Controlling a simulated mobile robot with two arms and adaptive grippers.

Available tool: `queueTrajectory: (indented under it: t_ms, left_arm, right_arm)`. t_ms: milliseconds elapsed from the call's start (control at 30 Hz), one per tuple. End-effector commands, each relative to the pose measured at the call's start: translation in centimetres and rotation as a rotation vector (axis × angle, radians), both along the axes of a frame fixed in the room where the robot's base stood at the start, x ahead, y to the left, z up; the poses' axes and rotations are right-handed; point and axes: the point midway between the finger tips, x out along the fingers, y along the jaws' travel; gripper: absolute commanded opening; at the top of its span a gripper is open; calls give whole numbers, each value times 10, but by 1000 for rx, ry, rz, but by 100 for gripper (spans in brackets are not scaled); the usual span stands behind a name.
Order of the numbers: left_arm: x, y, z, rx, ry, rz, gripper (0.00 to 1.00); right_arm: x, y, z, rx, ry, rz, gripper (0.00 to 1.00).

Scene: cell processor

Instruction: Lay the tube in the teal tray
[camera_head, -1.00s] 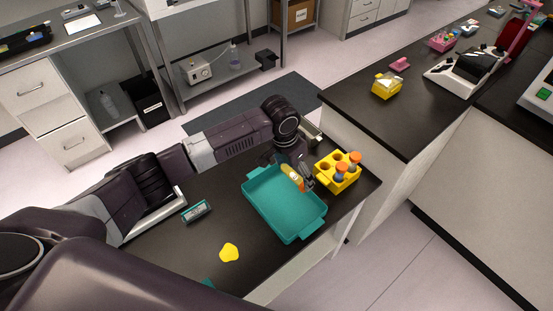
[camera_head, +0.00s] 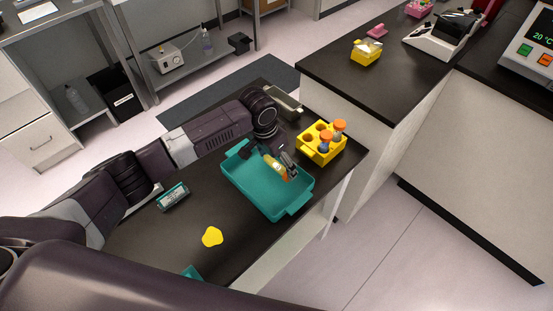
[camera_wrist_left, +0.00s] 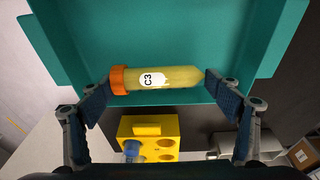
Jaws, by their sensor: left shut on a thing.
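The tube (camera_head: 272,164), yellowish with an orange cap and a "C3" label, is at the far side of the teal tray (camera_head: 250,195), over its inside. In the left wrist view the tube (camera_wrist_left: 165,79) lies crosswise, its cap at the left finger and its tip at the right finger. My left gripper (camera_head: 284,163) is shut on it; its fingers also show in the left wrist view (camera_wrist_left: 160,90). The teal tray's floor (camera_wrist_left: 170,35) shows behind the tube. I cannot tell whether the tube touches the tray. My right gripper is not in view.
A yellow blob-shaped item (camera_head: 212,237) and a small teal-and-grey box (camera_head: 173,196) lie on the dark bench left of the tray. The bench edge is close on the right.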

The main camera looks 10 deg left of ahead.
Motion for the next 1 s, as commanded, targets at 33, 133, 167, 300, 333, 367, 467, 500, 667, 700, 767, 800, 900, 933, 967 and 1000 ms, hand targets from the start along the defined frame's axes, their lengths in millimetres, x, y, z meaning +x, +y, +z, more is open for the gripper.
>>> queueTrajectory:
  t_ms: [33, 133, 167, 300, 333, 367, 467, 500, 667, 700, 767, 800, 900, 933, 967, 1000]
  left_arm:
    - [0, 0, -5, -1, 1, 1, 39]
    - [1, 0, -10, -2, -1, 1, 39]
    - [1, 0, -11, -2, -1, 1, 39]
    - [1, 0, -12, -2, -1, 1, 39]
    - [1, 0, -12, -1, -2, 1, 39]
    - [1, 0, -12, -2, -1, 1, 39]
    - [1, 0, -12, -2, -1, 1, 87]
    - [1, 0, -12, -1, -2, 1, 92]
    - [1, 0, -12, -1, -1, 1, 100]
    - [0, 0, -12, -1, -1, 1, 100]
    - [0, 0, -12, -1, -1, 1, 100]
    - [0, 0, -12, -1, -1, 1, 100]
    - [0, 0, -11, -1, -2, 0, 100]
    - [0, 0, -9, -1, -2, 0, 100]
    - [0, 0, -7, -2, -2, 0, 100]
    - [0, 1, -3, -2, -2, 0, 100]
  right_arm:
    - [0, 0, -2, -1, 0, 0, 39]
    - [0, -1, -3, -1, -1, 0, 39]
    - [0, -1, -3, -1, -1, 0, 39]
    - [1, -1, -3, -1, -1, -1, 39]
    - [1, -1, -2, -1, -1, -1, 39]
    - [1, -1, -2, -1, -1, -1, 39]
    - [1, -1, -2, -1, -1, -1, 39]
    - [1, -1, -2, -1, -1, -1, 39]
    - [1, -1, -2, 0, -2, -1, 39]
    - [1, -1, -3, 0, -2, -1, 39]
    - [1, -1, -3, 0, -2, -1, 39]
    - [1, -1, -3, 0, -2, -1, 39]
    - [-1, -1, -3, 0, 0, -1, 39]
    - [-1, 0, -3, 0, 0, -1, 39]
    - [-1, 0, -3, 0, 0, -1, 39]
    - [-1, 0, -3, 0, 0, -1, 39]
